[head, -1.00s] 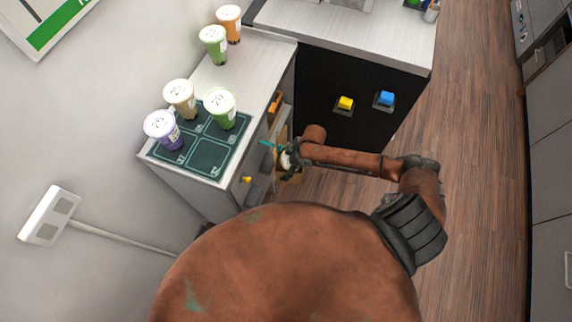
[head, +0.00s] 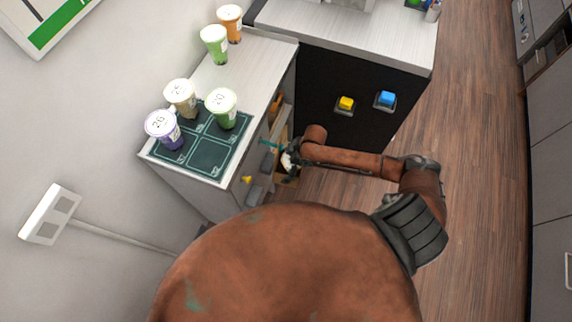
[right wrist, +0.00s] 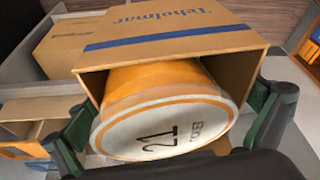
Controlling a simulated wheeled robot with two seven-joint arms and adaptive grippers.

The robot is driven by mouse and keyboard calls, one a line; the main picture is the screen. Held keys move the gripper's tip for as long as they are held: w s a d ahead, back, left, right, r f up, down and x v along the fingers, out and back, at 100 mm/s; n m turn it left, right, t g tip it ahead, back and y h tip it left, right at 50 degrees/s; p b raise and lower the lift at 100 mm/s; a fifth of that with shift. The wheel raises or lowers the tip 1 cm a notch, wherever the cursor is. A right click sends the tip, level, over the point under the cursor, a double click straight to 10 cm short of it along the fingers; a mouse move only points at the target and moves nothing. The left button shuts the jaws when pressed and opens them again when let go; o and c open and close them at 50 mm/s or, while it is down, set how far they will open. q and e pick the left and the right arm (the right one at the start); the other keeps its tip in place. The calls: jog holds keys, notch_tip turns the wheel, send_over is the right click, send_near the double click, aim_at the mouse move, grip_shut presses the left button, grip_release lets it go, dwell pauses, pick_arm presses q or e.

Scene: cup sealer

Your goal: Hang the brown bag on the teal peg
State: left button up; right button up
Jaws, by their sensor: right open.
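A brown bag (right wrist: 170,35) with a blue stripe and blue lettering fills the middle of the right wrist view. Its open end faces the camera. Inside it is an orange cup (right wrist: 165,75) with a white lid marked 21. My right gripper (right wrist: 172,122) is open, with one finger on each side of the bag and cup; contact is unclear. In the head view my right gripper (head: 290,160) is beside the counter's side, close to the teal peg (head: 268,143). The bag is mostly hidden there, and I cannot tell whether it hangs on the peg. My left gripper is not in view.
A yellow peg (head: 246,180) sticks out of the counter's side. Several lidded cups (head: 222,108) stand on the counter, some on a dark green mat (head: 212,158). Another cardboard item (right wrist: 90,45) stands behind the bag. Yellow (head: 346,103) and blue (head: 386,98) buttons are on the black cabinet.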

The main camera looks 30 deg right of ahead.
jog(key=v, duration=1.2)
